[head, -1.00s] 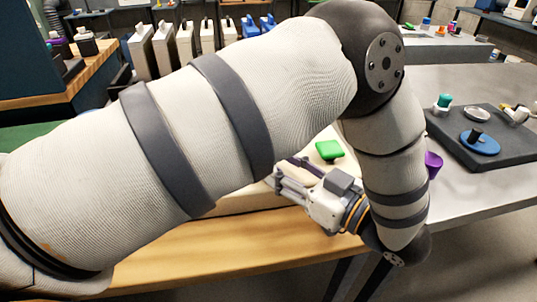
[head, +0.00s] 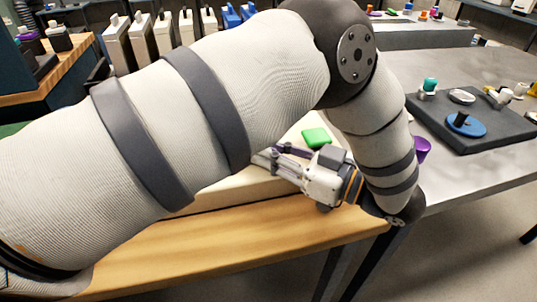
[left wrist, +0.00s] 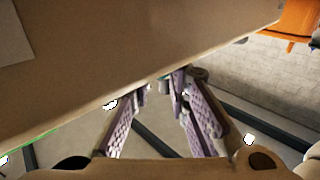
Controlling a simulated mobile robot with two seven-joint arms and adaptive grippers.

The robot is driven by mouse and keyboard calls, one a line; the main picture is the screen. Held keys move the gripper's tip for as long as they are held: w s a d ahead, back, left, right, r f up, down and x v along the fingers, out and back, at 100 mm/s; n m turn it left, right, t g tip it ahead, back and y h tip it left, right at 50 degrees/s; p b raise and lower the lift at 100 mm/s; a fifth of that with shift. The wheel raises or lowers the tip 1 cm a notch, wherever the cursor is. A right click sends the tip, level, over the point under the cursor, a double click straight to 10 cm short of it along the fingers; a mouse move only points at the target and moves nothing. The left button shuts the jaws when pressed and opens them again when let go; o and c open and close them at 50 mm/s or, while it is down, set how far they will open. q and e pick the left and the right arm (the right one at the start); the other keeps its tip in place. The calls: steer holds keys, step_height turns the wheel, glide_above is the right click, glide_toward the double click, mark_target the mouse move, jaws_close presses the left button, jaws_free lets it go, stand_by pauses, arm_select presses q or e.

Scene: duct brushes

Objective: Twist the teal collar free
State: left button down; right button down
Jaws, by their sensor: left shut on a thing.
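My left gripper (head: 268,158) reaches leftward low over the pale beige block on the wooden bench in the head view. My own arm hides much of what lies to its left. In the left wrist view the two purple-padded fingers (left wrist: 165,84) converge on a small thing. A small teal patch (left wrist: 164,77) shows between the tips and looks like the teal collar, mostly hidden by them. Whether it still sits on another part cannot be seen. My right gripper is in neither view.
A green block (head: 317,138) lies close behind the gripper. A purple cup (head: 421,149) stands right of my forearm. A dark tray (head: 470,146) on the grey table holds a blue disc (head: 466,125) and a teal-topped white piece (head: 430,85). White and blue containers stand behind.

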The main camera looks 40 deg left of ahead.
arm_select(q)
steer(key=shift+w+a+n+g, duration=0.1)
steer(key=shift+w+n+g, duration=0.2)
steer(key=shift+g, duration=0.25)
steer(key=shift+w+a+n+g, duration=0.1)
steer(key=shift+w+n+g, duration=0.05)
steer(key=shift+n+g, duration=0.35)
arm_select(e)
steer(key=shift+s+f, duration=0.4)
arm_select(q)
steer(key=c, duration=1.5)
jaws_free()
steer(key=shift+c, duration=0.2)
